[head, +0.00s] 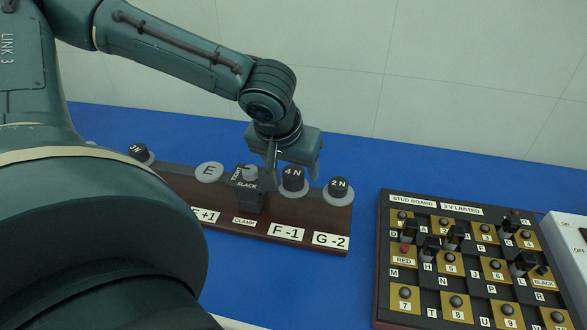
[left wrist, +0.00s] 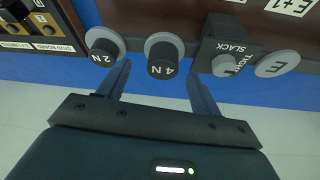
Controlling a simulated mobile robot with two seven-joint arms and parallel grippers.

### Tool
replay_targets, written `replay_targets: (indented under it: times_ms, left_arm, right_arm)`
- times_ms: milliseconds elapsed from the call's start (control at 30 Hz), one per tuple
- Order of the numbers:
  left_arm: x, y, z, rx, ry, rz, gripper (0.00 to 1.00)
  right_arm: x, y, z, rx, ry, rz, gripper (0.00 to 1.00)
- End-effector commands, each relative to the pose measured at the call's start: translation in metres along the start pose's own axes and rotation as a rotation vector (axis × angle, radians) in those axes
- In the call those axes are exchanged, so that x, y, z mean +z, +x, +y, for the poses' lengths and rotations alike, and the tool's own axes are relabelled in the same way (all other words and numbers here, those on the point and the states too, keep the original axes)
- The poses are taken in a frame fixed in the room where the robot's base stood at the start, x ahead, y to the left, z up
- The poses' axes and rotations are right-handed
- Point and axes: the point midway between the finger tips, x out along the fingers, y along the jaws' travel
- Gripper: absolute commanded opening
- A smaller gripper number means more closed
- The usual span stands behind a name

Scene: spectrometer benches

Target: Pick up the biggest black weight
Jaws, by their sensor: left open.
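A black weight marked 4 N (head: 293,181) sits on a grey round pad on the brown rack (head: 290,218); it also shows in the left wrist view (left wrist: 166,60). A black weight marked 2 N (head: 338,187) is to its right in the head view, and it shows in the left wrist view (left wrist: 103,50). A third black weight (head: 140,153) stands at the rack's left end, its label hard to read. My left gripper (head: 294,168) is open and empty, its fingertips (left wrist: 160,84) on either side of the 4 N weight, apparently just short of it. My right gripper is not in view.
A black clamp marked SLACK (head: 246,195) stands beside the 4 N weight, close to one finger. An empty grey pad marked E (head: 209,172) is left of it. The stud board (head: 465,204) with several pegs lies at the right. Blue bench (head: 365,160) is clear behind.

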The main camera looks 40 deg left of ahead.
Motion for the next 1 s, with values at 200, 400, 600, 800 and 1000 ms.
replay_targets:
  times_ms: [200,400,600,800,1000]
  left_arm:
    - [-0.002,0.032,-0.004,-0.002,0.000,-0.003,0.65]
    - [-0.003,0.038,-0.004,-0.001,0.000,0.000,0.65]
    - [-0.003,0.037,-0.004,-0.001,-0.001,0.000,0.59]
    - [-0.003,0.037,-0.004,-0.001,-0.001,0.000,0.43]
    - [-0.003,0.037,-0.004,-0.001,-0.001,0.000,0.26]
  right_arm:
    - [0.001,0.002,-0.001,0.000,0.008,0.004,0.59]
    - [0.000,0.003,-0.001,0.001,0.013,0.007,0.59]
    - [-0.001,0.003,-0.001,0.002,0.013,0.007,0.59]
    - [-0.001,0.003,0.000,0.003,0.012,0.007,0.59]
    - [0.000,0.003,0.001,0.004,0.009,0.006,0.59]
